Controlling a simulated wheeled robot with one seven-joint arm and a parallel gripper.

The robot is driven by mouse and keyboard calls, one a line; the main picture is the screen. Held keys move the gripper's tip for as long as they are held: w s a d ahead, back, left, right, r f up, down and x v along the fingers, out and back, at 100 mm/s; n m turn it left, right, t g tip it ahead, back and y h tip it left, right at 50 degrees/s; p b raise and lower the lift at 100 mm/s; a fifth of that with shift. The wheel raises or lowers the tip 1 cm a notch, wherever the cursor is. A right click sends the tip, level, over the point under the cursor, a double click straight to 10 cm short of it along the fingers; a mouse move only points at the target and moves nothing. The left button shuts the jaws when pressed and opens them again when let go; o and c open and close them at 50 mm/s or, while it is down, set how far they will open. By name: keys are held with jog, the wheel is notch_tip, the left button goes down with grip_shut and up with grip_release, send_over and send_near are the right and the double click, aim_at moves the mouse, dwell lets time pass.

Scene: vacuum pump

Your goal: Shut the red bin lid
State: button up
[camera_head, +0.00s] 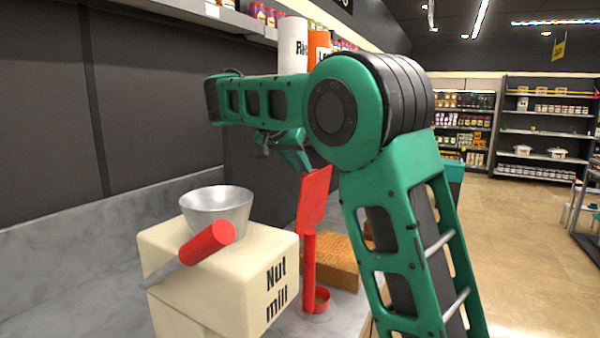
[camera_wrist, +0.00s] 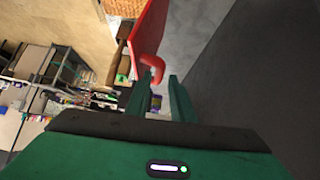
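A red flat panel (camera_head: 313,200), seemingly the red bin lid, stands tilted steeply up in the head view. Below it are a red post (camera_head: 309,258) and a small red ring (camera_head: 321,299) on the counter. In the wrist view the red panel (camera_wrist: 149,28) shows at the top with a curved red handle (camera_wrist: 153,66) at its lower end. My gripper (camera_wrist: 158,84) is open, its two fingers apart, with the handle just beyond the fingertips; I cannot tell whether they touch. In the head view my gripper (camera_head: 297,158) is partly hidden by my arm, just above the panel.
A cream nut mill (camera_head: 215,265) with a metal bowl (camera_head: 217,208) and red-gripped handle (camera_head: 207,242) stands left of the post. A brown woven box (camera_head: 335,257) sits behind the post. White and orange tubes (camera_head: 293,45) rise behind my arm. Open floor lies right.

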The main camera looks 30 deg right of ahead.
jog(key=shift+x, duration=1.2)
grip_shut()
